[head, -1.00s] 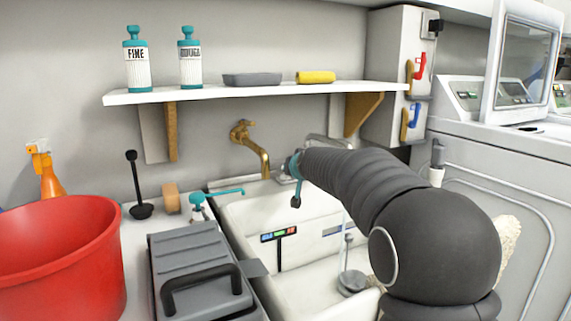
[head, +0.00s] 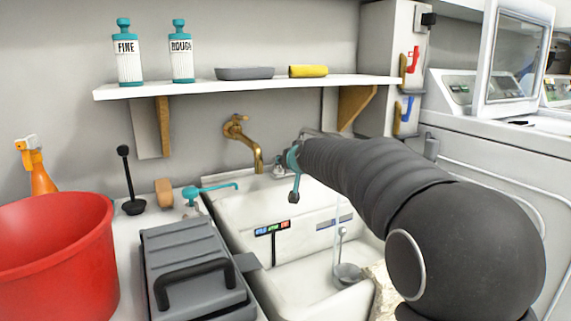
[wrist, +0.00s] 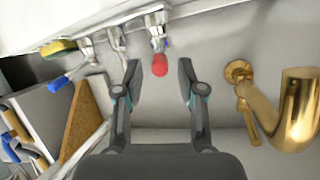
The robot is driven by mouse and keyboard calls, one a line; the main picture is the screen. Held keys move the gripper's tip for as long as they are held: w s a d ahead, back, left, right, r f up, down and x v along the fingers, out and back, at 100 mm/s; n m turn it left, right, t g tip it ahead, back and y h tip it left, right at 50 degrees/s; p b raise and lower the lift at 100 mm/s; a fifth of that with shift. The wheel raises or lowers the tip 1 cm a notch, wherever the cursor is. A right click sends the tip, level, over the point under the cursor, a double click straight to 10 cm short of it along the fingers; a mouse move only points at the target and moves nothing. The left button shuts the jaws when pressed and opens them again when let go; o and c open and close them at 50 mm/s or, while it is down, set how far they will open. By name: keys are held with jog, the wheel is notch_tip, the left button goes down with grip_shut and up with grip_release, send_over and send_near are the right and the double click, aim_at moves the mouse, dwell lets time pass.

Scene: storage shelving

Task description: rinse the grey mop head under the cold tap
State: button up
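My gripper (wrist: 160,80) is open, with a gap between its two fingers in the wrist view. A red knob (wrist: 160,70) on a chrome fitting shows between the fingertips; I cannot tell whether they touch it. A blue lever (wrist: 58,84) is on another chrome fitting to the left. A brass tap (head: 243,143) is on the wall above the white sink (head: 300,285); it also shows right of my gripper in the wrist view (wrist: 297,115). A pale fibrous thing (head: 383,292), possibly the mop head, is partly hidden behind my arm. In the head view, my gripper (head: 294,185) is over the sink's back edge.
A red bucket (head: 55,250) and a grey lidded box (head: 195,260) stand left of the sink. Machines (head: 490,150) stand at the right.

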jog(key=v, duration=0.7)
jog(key=shift+s+r, duration=0.15)
jog(key=shift+s, duration=0.2)
jog(key=shift+d, duration=0.15)
